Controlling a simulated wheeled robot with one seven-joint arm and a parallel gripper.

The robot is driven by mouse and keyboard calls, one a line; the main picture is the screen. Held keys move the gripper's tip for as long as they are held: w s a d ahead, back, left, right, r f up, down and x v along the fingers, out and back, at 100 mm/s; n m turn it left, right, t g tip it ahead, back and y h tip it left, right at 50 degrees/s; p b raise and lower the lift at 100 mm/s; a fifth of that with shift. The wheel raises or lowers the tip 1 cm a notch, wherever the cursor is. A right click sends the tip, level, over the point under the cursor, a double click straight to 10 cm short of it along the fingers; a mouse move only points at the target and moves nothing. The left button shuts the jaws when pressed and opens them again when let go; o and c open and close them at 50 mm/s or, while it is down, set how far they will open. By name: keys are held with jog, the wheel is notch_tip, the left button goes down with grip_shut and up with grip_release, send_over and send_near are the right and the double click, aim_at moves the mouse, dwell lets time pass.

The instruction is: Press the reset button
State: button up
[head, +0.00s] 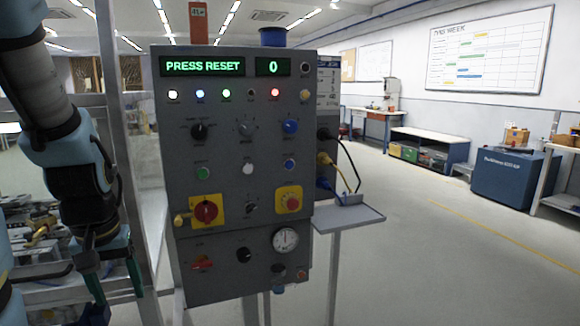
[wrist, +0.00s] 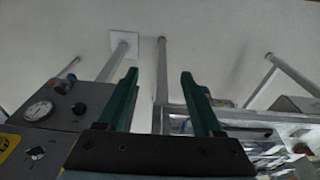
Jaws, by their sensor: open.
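A grey control panel (head: 225,220) stands upright ahead. Its green display (head: 205,66) reads "PRESS RESET" and a smaller display (head: 273,67) reads 0. A row holds a green button (head: 203,173), a white button (head: 247,168) and a blue button (head: 290,165). Their labels are too small to read, so I cannot tell which is reset. My gripper (head: 115,284) is open and empty, low to the left of the panel and apart from it. In the wrist view its two green fingers (wrist: 158,80) are spread, with the panel's lower part (wrist: 75,95) at left.
The panel also bears knobs, a red rotary switch (head: 206,211), a red stop button (head: 292,202) on yellow and a gauge (head: 285,240). A small shelf (head: 350,218) with cables juts out at its right. A metal post (head: 112,120) stands left. Floor at right is clear.

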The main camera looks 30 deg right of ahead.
grip_shut()
dwell(0.3)
dwell(1.0)
